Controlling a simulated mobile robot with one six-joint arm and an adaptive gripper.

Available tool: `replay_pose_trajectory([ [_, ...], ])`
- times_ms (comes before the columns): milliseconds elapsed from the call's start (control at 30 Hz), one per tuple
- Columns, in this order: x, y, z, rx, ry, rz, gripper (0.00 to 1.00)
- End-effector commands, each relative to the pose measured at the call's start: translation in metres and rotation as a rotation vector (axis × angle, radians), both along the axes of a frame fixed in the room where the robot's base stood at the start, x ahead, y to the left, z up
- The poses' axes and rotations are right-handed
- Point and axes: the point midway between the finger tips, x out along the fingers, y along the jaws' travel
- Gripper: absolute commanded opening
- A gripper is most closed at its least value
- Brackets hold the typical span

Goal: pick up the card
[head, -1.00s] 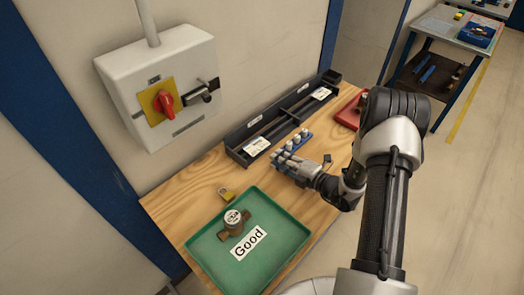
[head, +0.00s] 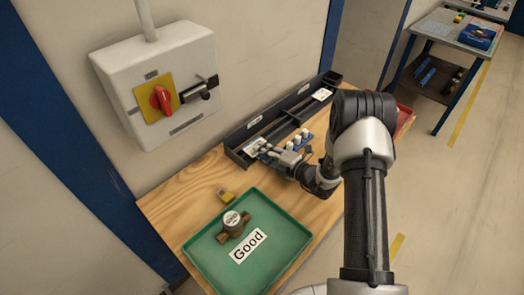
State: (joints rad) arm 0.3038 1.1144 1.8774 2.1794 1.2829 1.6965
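A white card (head: 250,149) with dark print lies at the near left end of the long black tray (head: 232,154). Another white card (head: 322,95) lies at the tray's far right end. My gripper (head: 262,152) is at the near end of the tray, over or right beside the near card, and covers part of it. The fingers are small and dark here. I cannot tell whether they touch the card or how far apart they are.
A green tray (head: 196,247) holds a brass meter (head: 232,222) and a "Good" label (head: 248,246). A yellow padlock (head: 226,195) lies nearby. A grey switch box (head: 160,85) hangs on the wall above.

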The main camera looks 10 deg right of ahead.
Motion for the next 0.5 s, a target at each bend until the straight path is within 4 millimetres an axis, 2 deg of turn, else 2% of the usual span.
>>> replay_pose_trajectory([
  [500, -0.0003, -0.0002, -0.0002, 0.000, 0.000, 0.000, 0.00],
])
